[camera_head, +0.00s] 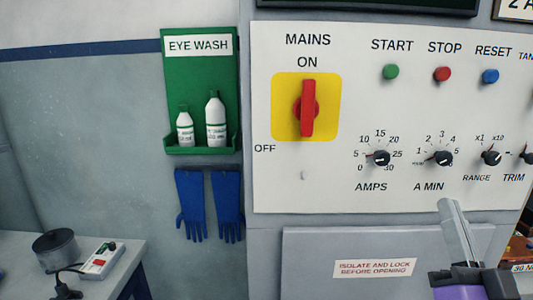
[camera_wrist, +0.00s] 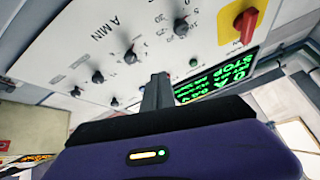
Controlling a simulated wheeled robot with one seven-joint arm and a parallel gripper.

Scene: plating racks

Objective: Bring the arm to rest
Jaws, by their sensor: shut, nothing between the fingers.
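My gripper (camera_head: 452,212) is at the lower right of the head view, with its fingers pointing up in front of the lower part of the white control panel (camera_head: 350,190). In the wrist view my gripper (camera_wrist: 157,85) has its fingers together with nothing between them. The panel (camera_wrist: 90,40) lies beyond the fingertips there. The red mains switch (camera_head: 307,108) stands upright, toward ON, on its yellow plate. I cannot tell the exact gap between fingertips and panel.
Green, red and blue buttons (camera_head: 442,74) and several black knobs (camera_head: 381,158) stick out of the panel. A green eye wash holder (camera_head: 200,70) and blue gloves (camera_head: 208,205) hang on the left. A bench (camera_head: 120,245) with a power strip (camera_head: 100,260) is lower left. A lit green display (camera_wrist: 215,80) shows in the wrist view.

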